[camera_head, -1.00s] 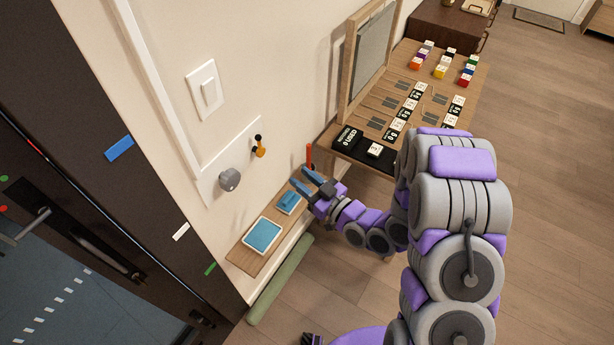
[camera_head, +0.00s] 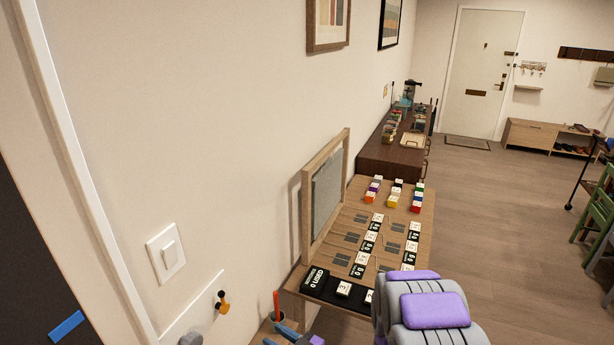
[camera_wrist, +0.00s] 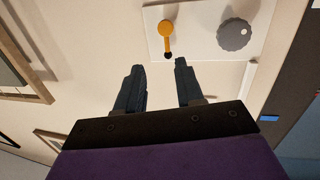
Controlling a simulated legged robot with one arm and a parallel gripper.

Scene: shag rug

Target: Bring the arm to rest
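My arm is grey and purple and stands at the lower right of the head view. My gripper (camera_head: 280,337) shows only in part at the bottom edge of that view, low by the wall. In the wrist view, my gripper (camera_wrist: 159,67) has its two dark blue fingers apart with nothing between them. An orange lever (camera_wrist: 167,29) with a dark tip is on a white wall plate (camera_wrist: 200,48) beyond the fingertips. I cannot tell how far the fingers are from it. A grey round knob (camera_wrist: 234,35) is on the same plate, to the right.
A wooden table (camera_head: 425,215) with several cards and coloured blocks stands beside my arm, with an upright framed board (camera_head: 327,195) at its wall side. A dark cabinet (camera_head: 378,164) stands behind it. A light switch (camera_head: 166,252) is on the left wall. The floor (camera_head: 500,230) at right is open.

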